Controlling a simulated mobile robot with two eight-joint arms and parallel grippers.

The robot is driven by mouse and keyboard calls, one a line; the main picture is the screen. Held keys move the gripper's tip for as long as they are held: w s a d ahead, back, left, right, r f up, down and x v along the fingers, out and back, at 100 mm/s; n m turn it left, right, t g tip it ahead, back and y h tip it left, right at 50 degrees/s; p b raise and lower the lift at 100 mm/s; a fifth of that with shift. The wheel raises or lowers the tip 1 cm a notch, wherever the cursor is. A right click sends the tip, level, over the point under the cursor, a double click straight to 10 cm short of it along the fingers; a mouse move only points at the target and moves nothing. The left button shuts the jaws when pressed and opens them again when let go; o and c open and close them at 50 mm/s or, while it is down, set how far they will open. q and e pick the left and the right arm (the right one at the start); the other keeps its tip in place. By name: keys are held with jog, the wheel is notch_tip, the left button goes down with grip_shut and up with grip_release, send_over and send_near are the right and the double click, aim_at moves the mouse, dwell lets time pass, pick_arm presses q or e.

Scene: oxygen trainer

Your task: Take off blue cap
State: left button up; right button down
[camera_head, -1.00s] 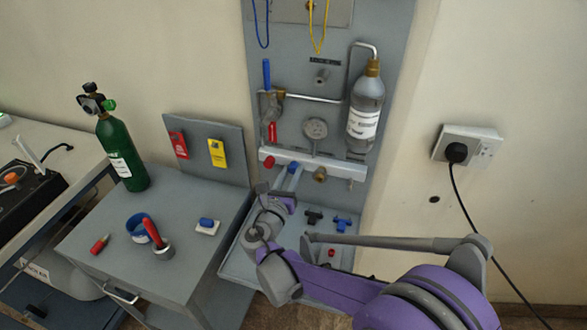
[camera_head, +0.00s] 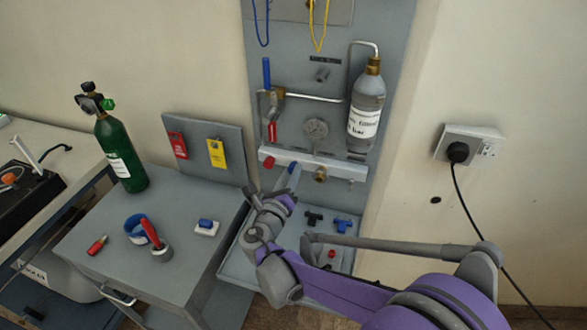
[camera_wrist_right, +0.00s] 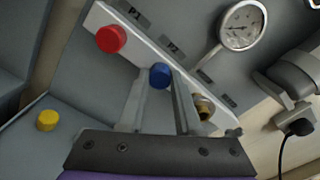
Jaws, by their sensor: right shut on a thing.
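The blue cap (camera_wrist_right: 160,76) is between the fingertips of my right gripper (camera_wrist_right: 160,84) in the right wrist view, in front of the white rail at the P2 label. My right gripper is shut on it. In the head view the blue cap (camera_head: 292,168) shows at the rail's lower edge, above my right gripper (camera_head: 287,180), whose fingers are partly hidden by my wrist. I cannot tell whether the cap touches its port. My left gripper is not in view.
The white rail (camera_head: 337,171) also carries a red cap (camera_wrist_right: 111,39) and a bare brass fitting (camera_wrist_right: 203,107). A yellow cap (camera_wrist_right: 47,120) lies on the tray below. A gauge (camera_wrist_right: 242,25) sits above. Black and blue pieces (camera_head: 342,224) lie in the tray under my arm.

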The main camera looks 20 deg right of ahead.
jog(key=shift+n, duration=0.9)
jog(key=n, duration=0.3)
jog(key=shift+b, duration=0.4)
jog(key=shift+n, duration=0.3)
jog(key=shift+n+b, duration=0.3)
jog(key=shift+n, duration=1.4)
